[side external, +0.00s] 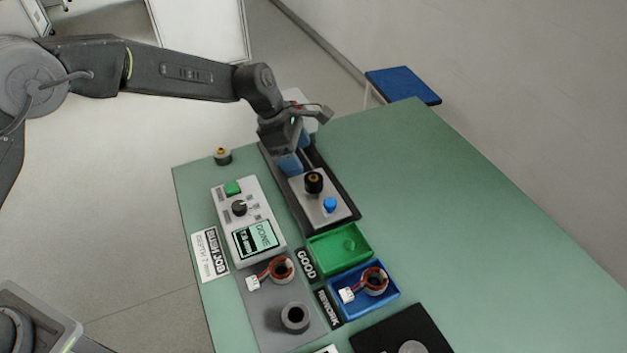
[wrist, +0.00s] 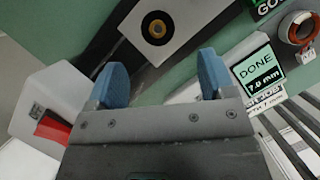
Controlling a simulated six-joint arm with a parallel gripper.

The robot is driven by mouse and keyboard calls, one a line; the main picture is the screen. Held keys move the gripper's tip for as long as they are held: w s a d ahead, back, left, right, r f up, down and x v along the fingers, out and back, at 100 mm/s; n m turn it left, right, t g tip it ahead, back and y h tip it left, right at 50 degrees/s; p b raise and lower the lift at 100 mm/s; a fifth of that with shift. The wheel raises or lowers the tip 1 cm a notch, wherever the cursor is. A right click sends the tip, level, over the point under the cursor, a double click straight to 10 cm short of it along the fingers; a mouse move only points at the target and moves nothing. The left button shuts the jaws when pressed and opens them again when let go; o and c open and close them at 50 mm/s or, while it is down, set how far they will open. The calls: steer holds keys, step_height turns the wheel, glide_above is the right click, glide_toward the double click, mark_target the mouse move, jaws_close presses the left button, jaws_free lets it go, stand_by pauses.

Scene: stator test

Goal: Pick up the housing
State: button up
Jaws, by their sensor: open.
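The housing appears to be the dark grey hollow cylinder (side external: 295,317), upright on the grey mat (side external: 262,318) near the front of the bench in the side external view. I cannot make it out in the wrist view. My gripper (side external: 291,158) is over the far end of the black test fixture, well behind the housing. In the wrist view my gripper (wrist: 160,78) has its two blue fingers apart with nothing between them. A copper-wound stator (side external: 281,269) with a white connector lies on the same mat, behind the housing.
A tester (side external: 247,222) reading DONE stands left. The green tray (side external: 338,248) looks empty; the blue tray (side external: 365,290) holds a stator. The bench's right side is clear.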

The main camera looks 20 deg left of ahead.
mark_target(314, 177)
steer(key=x, duration=0.8)
steer(key=shift+w+d+f, duration=0.15)
steer(key=shift+w, duration=0.1)
steer(key=shift+c, duration=0.2)
steer(key=c, duration=1)
